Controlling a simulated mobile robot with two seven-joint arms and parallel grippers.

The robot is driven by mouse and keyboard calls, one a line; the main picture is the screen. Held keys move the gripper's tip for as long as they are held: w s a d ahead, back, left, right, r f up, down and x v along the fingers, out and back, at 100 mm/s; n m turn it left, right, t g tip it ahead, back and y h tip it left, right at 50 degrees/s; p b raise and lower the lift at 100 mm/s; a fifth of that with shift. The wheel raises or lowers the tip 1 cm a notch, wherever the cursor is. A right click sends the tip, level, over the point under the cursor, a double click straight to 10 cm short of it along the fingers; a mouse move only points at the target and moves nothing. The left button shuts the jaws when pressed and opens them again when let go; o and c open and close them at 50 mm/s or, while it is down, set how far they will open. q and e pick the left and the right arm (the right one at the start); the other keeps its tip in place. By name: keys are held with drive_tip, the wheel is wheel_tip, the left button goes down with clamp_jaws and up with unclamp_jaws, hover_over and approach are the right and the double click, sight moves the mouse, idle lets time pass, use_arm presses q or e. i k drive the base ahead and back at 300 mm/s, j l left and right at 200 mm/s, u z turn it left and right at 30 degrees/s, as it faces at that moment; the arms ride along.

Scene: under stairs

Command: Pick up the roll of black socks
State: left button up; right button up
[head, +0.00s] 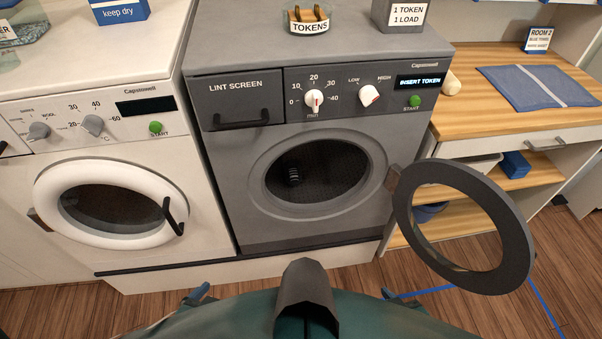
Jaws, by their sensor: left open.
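The roll of black socks (293,175) is a small dark bundle with light bands. It lies inside the drum of the grey dryer (238,180), left of the drum's middle. The dryer's round door (512,222) stands swung open to the right. My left gripper (198,293) shows only as a small part at the bottom edge, below the white washer's plinth, open and well apart from the socks. My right gripper (388,294) also shows only as a small tip at the bottom; its jaws are hidden.
A white washer (190,200) with its door shut stands left of the dryer. A token bowl (309,20) and a grey token box (400,14) sit on the dryer. A wooden counter (480,125) with a folded blue towel (535,88) is at right. The open door blocks space right of the drum opening.

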sight(292, 168)
drive_tip(key=i+l+z, duration=0.5)
drive_tip(key=z, duration=0.15)
drive_tip(key=i+j+z, duration=0.1)
drive_tip(key=j, duration=0.25)
